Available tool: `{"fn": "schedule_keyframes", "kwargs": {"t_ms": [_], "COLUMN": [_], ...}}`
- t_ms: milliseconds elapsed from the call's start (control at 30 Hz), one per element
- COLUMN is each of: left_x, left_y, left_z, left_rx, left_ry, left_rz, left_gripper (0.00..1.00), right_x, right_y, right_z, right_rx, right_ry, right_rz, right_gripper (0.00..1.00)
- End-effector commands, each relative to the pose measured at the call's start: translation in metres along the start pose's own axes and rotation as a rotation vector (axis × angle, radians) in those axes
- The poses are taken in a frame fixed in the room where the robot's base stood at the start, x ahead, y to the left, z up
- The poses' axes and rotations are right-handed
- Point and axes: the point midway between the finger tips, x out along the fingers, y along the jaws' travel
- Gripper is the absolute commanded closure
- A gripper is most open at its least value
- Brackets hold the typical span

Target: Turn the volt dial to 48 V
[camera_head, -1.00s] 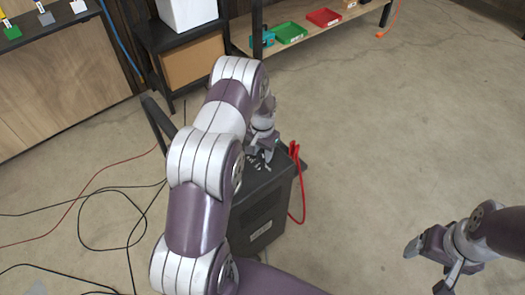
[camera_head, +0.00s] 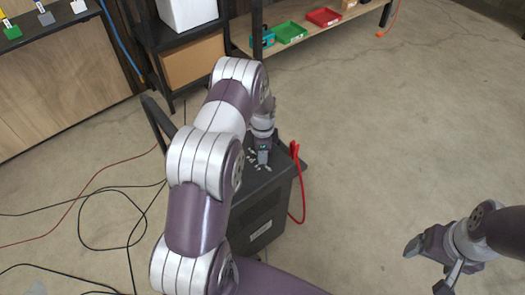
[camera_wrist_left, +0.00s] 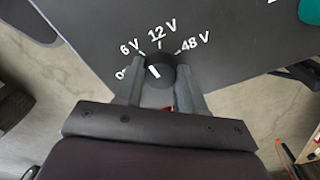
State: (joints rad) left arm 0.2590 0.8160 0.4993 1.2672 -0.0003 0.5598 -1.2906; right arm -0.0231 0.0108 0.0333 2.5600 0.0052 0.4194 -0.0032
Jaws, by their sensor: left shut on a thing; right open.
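The volt dial (camera_wrist_left: 165,72) is a round black knob with a white mark on the dark top panel (camera_wrist_left: 90,25). Labels 0, 6 V, 12 V and 48 V curve around it from left to right. The white mark is on the knob's left part, toward the 0 and 6 V side; its exact setting I cannot tell. My left gripper (camera_wrist_left: 156,84) is shut on the dial, one finger on each side. In the head view my left gripper (camera_head: 263,158) is at the top of the dark box (camera_head: 262,215). My right gripper (camera_head: 428,266) is open and empty above the floor.
A red cable (camera_head: 299,185) hangs at the box's right side. Black cables (camera_head: 110,190) lie on the floor at left. A shelf (camera_head: 290,38) with green and red trays stands at the back.

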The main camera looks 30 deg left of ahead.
Motion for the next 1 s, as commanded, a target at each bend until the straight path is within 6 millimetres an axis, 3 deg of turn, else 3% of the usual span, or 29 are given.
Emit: {"fn": "schedule_keyframes", "kwargs": {"t_ms": [1000], "left_x": [-0.0013], "left_y": [-0.0013], "left_z": [-0.0003], "left_rx": [0.960], "left_ry": [-0.001], "left_rz": [-0.004], "left_gripper": [0.91], "right_x": [-0.0012], "right_y": [0.0000], "right_z": [-0.0001], "right_rx": [0.000], "right_ry": [0.000], "right_rz": [0.000], "right_gripper": [0.19]}}
